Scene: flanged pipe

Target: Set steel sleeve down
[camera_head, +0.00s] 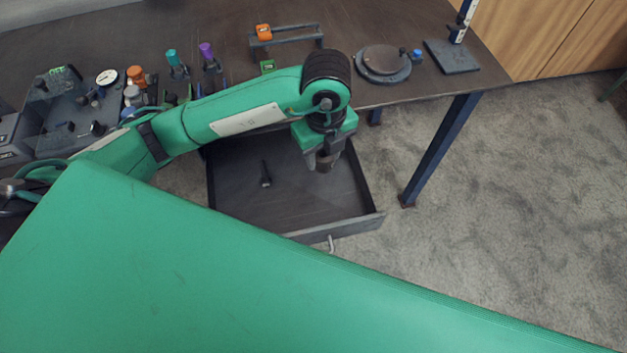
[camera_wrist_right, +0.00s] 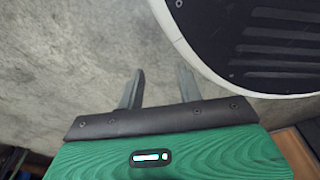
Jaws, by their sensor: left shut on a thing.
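My left gripper (camera_head: 322,158) points down over the open drawer (camera_head: 310,205) below the table. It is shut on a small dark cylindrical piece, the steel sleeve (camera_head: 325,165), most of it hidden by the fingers. The sleeve appears to be above the drawer floor; the gap is hard to judge. My right gripper (camera_wrist_right: 158,88) shows in the right wrist view with its two fingers apart and nothing between them, above grey carpet.
A dark bolt-like piece (camera_head: 265,175) lies in the drawer, left of the left gripper. The table (camera_head: 225,40) carries a round flanged disc (camera_head: 383,62), an orange-topped rail (camera_head: 285,36), a height gauge (camera_head: 455,55) and several tools. The drawer floor around the bolt is bare.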

